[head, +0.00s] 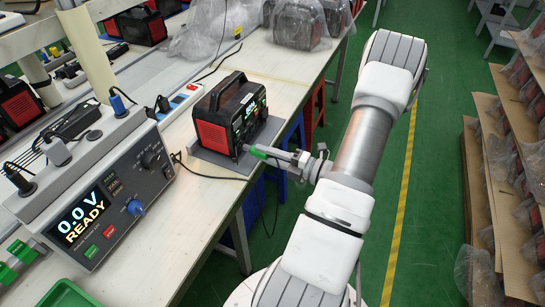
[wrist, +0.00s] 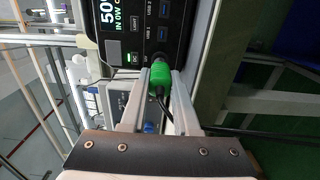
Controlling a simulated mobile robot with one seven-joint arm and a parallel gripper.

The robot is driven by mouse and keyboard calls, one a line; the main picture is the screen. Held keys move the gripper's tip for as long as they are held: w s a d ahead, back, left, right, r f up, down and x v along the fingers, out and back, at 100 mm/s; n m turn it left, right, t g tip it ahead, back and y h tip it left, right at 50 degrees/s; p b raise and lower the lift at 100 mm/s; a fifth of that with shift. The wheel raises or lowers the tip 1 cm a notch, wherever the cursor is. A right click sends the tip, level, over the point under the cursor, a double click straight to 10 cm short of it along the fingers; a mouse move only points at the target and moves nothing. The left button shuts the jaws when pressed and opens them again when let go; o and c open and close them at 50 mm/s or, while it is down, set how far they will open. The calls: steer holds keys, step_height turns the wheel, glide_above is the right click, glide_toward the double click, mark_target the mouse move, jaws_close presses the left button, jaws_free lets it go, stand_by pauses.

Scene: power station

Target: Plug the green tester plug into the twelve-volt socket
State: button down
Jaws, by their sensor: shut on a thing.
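The green tester plug (head: 258,152) is held in my gripper (head: 283,156), in front of the black and red power station (head: 211,136). In the wrist view the plug (wrist: 161,88) sits between the two grey fingers of my gripper (wrist: 161,80), with a black cable trailing from it. Its front end meets the lower part of the power station's panel (wrist: 136,35). The twelve-volt socket is hidden behind the plug and fingertips. I cannot tell whether the plug's tip is inside it. The tester (head: 116,190) at left displays 0.0V READY.
The power station stands on a grey plate (head: 208,155) near the right edge of the white workbench (head: 190,215). A black cable runs across the bench. Other wrapped power stations (head: 297,27) stand farther back. The green floor aisle (head: 430,150) is clear on the right.

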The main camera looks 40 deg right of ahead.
mark_target(254, 150)
steer(key=shift+x, duration=1.05)
steer(key=shift+p, duration=0.5)
steer(key=shift+w+a, duration=0.1)
steer(key=shift+w, duration=0.2)
stand_by(0.6)
steer(key=shift+w+a, duration=0.1)
steer(key=shift+w, duration=0.2)
steer(key=shift+w+a+p, duration=0.1)
steer(key=shift+w+p, duration=0.05)
steer(key=shift+p, duration=0.15)
stand_by(0.4)
steer(key=c, duration=0.6)
jaws_free()
